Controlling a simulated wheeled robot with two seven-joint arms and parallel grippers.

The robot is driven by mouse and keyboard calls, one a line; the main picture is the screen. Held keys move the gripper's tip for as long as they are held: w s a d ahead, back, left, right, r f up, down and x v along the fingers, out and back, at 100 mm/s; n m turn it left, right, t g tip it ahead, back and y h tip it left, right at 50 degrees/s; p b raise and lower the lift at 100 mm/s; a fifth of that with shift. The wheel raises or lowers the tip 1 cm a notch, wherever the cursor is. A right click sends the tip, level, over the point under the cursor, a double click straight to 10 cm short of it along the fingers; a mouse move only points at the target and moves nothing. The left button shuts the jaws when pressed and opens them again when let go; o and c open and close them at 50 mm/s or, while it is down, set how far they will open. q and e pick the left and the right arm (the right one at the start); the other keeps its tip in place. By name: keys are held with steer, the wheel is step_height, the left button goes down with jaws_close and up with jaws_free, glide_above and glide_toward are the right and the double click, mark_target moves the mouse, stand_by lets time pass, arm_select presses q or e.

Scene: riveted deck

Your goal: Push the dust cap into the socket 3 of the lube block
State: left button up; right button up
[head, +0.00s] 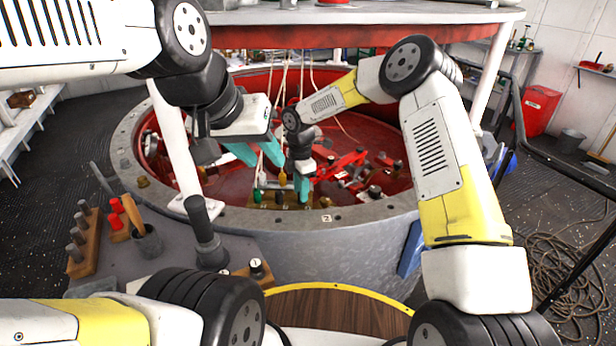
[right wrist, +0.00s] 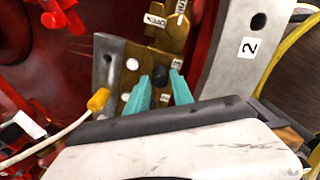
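The lube block is a brass-coloured block (right wrist: 129,77) with white labels and round sockets, bolted at the drum's rim; its top also shows in the head view. A small black round piece, apparently the dust cap (right wrist: 160,75), is at the block by the label that looks like 3. My right gripper (right wrist: 160,80) has its teal fingertips on either side of it, with a slight gap visible. How deep the cap sits is unclear. My left gripper (head: 267,162) is open and empty above the drum, left of my right gripper (head: 300,190).
An orange-tipped white cord (right wrist: 98,101) lies beside the block. The grey drum rim (head: 365,212) carries a label 2. Inside the drum are red fittings (head: 345,165). On the grey shelf at left stand a wooden peg rack (head: 85,245), red caps (head: 115,212) and a dark cup (head: 147,242).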

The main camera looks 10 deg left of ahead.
steer(key=shift+o, duration=1.4)
step_height(320, 180, up, 8)
steer(key=shift+f, duration=0.1)
steer(key=shift+s, duration=0.15)
